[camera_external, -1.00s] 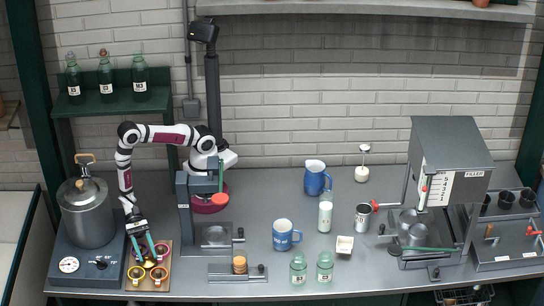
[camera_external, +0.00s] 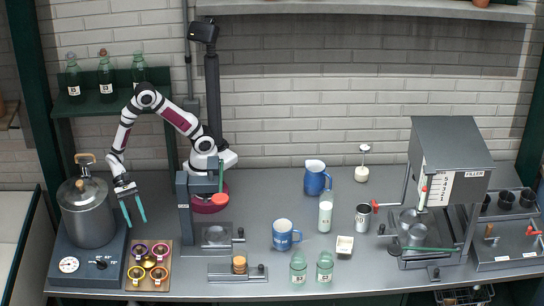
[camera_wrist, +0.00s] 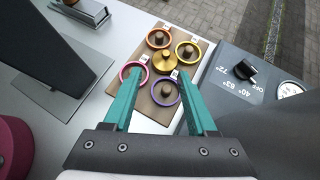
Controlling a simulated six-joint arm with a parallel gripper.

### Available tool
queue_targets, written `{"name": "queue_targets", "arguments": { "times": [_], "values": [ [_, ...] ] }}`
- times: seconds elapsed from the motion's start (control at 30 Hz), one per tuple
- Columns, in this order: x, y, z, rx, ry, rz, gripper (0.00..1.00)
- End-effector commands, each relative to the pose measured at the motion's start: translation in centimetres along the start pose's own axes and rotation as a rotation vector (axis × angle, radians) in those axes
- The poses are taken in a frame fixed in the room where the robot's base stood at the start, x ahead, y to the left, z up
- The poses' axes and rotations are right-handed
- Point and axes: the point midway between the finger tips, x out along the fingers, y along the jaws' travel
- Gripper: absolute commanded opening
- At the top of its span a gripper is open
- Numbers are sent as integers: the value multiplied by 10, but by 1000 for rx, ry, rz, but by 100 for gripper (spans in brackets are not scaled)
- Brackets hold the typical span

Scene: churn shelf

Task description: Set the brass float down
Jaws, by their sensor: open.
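The brass float (camera_wrist: 160,62), a small golden disc with a knob, sits in the middle of a wooden board (camera_wrist: 117,107) among several coloured rings. In the external view the float (camera_external: 148,262) is a small brass spot at the centre of the board (camera_external: 148,286). My gripper (camera_external: 132,219) is open and empty, raised above and behind the board with its teal fingers pointing down. In the wrist view the open gripper (camera_wrist: 158,84) spreads its fingers toward the board, apart from the float.
The purple ring (camera_wrist: 165,93), magenta ring (camera_wrist: 132,72), yellow ring (camera_wrist: 187,50) and orange ring (camera_wrist: 160,37) surround the float. A grey heater base with a dial (camera_external: 103,263) and a lidded pot (camera_external: 88,218) stand left. A grey press (camera_external: 183,205) stands right.

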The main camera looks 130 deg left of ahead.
Motion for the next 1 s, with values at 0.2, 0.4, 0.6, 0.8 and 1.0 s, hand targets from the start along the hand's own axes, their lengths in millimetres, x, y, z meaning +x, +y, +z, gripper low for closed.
{"name": "queue_targets", "arguments": {
  "times": [0.2, 0.4, 0.6, 0.8, 1.0],
  "values": [
    [-14, 1, 3, 4, 131, -29, 57],
    [44, -1, -4, 6, 129, -26, 57],
    [76, -3, -8, 5, 128, -30, 57],
    [114, -11, -2, 5, 129, -28, 57],
    [128, -13, -4, 6, 127, -32, 57]
  ]
}}
